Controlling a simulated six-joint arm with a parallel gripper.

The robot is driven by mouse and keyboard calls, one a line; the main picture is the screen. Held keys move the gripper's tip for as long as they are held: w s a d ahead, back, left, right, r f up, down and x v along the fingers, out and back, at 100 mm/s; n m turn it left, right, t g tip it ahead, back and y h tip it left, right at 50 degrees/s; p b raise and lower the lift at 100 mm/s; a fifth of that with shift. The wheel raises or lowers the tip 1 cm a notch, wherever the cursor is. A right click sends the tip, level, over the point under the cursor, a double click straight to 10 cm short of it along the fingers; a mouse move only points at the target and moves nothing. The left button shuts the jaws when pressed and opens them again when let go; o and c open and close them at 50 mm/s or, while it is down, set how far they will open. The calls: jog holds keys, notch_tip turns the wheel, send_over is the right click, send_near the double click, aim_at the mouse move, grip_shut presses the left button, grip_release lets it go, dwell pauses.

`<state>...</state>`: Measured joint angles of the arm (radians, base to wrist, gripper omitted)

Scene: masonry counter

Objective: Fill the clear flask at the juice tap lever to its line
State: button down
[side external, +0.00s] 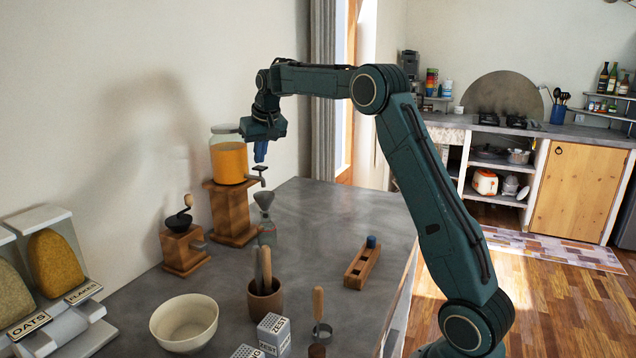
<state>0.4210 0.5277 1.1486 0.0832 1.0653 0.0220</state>
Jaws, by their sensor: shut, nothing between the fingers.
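The juice dispenser is a glass jar of orange juice (229,163) on a wooden stand (232,212). Its tap lever (259,168) sticks out to the right at the jar's base. The clear flask (267,232) stands upright on the counter below and slightly right of the tap, with a grey funnel (264,200) in its mouth. I see no juice in the flask, and its line is too small to make out. My gripper (261,158) points down just above the tap lever, its blue fingers shut and empty. I cannot tell whether they touch the lever.
A hand grinder (183,240) stands left of the stand. In front are a cream bowl (184,325), a brown pot with wooden handles (265,298) and small labelled boxes (273,332). A wooden block (362,267) lies to the right. Grain dispensers (52,262) stand far left. The counter's back right is clear.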

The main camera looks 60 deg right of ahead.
jog(key=shift+f, duration=0.8)
dwell(7.2)
